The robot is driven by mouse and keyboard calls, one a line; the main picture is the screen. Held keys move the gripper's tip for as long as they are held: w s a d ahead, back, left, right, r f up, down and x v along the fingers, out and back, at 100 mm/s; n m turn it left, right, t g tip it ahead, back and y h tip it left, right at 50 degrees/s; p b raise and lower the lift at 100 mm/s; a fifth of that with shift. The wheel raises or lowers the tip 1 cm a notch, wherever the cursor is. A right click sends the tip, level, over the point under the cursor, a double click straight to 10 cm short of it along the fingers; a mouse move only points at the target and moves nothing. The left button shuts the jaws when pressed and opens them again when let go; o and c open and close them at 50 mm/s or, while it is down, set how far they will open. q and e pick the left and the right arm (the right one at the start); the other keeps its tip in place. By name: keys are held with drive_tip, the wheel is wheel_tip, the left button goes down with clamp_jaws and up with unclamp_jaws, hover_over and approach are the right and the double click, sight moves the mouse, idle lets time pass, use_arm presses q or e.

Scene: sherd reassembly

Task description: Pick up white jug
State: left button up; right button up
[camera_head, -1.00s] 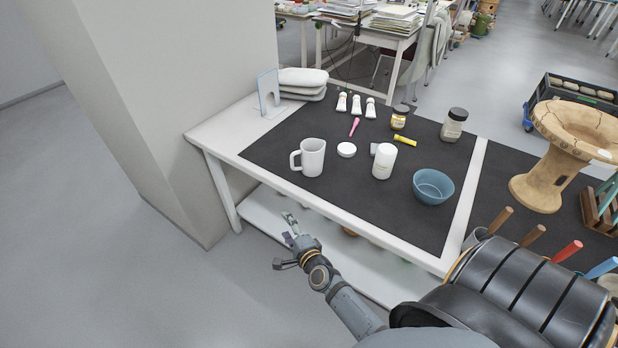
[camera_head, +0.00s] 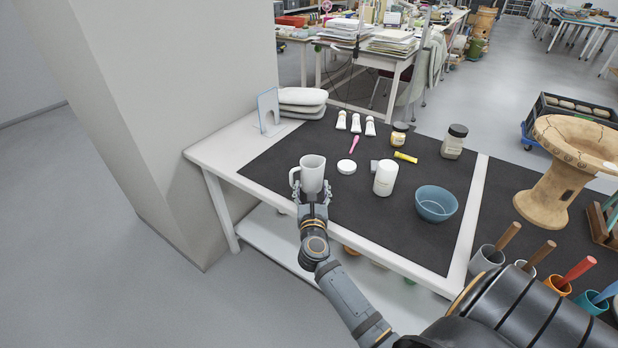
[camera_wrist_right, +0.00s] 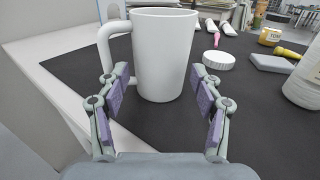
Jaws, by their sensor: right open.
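The white jug (camera_head: 312,172) stands upright on the dark mat near the table's front edge, its handle to the left. In the right wrist view the jug (camera_wrist_right: 163,55) stands straight ahead, its lower part between and just beyond the fingertips. My right gripper (camera_head: 313,192) is at the jug's near side. In the right wrist view the right gripper (camera_wrist_right: 162,92) is open, with a purple-padded finger on each side of the jug and a gap visible on the right. The handle (camera_wrist_right: 112,45) is above the left finger. My left gripper is not in view.
A white lid (camera_head: 346,167), a white bottle (camera_head: 385,179) and a blue bowl (camera_head: 435,204) stand right of the jug. A blue bookend (camera_head: 268,111) and white stacked pads (camera_head: 302,97) are at the back left.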

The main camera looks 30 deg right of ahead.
sight(312, 172)
drive_tip(key=x, duration=0.5)
drive_tip(key=shift+w+d+r, duration=0.1)
drive_tip(key=shift+d+r, duration=0.05)
drive_tip(key=shift+r, duration=0.25)
drive_tip(key=c, duration=1)
drive_tip(key=shift+r+p, duration=0.15)
drive_tip(key=shift+p, duration=0.15)
drive_tip(key=shift+r, duration=0.6)
drive_tip(key=shift+r+p, duration=0.65)
drive_tip(key=shift+r, duration=0.3)
drive_tip(key=shift+s+d+r+p, duration=0.7)
drive_tip(key=shift+s+r+p, duration=0.4)
drive_tip(key=shift+s+r, duration=0.8)
drive_tip(key=shift+s+d+r+p, duration=0.7)
drive_tip(key=shift+s+r+p, duration=0.5)
drive_tip(key=shift+s, duration=1.35)
drive_tip(key=shift+s+d+r+p, duration=0.85)
drive_tip(key=shift+s+r, duration=0.85)
drive_tip(key=shift+s, duration=0.5)
